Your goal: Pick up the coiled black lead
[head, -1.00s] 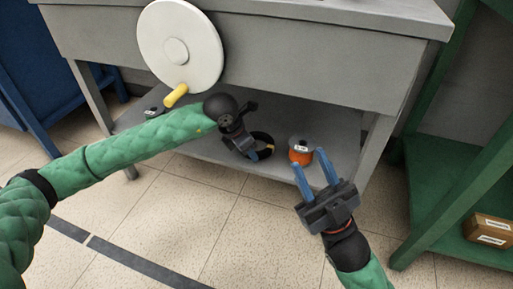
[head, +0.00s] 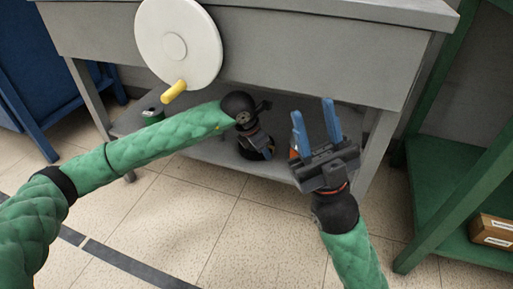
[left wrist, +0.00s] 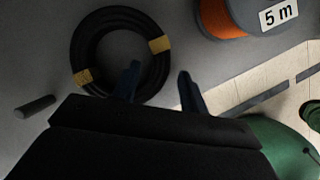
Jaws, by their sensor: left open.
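The coiled black lead is a dark ring with yellow tape bands, lying on the grey lower shelf. It shows clearly in the left wrist view (left wrist: 81,45); in the head view my left gripper mostly hides it. My left gripper (head: 262,151) is open and empty, over the coil. In the left wrist view its fingers (left wrist: 158,76) straddle the ring's lower right side, one tip over the hole and one outside the ring. I cannot tell how far above it they are. My right gripper (head: 313,112) is open and empty, to the right, in front of the bench.
An orange spool marked 5 m (left wrist: 228,18) stands close beside the coil. The bench front (head: 290,62) overhangs the shelf, with a white crank wheel (head: 199,50). A small dark cylinder (left wrist: 36,106) lies left of the coil.

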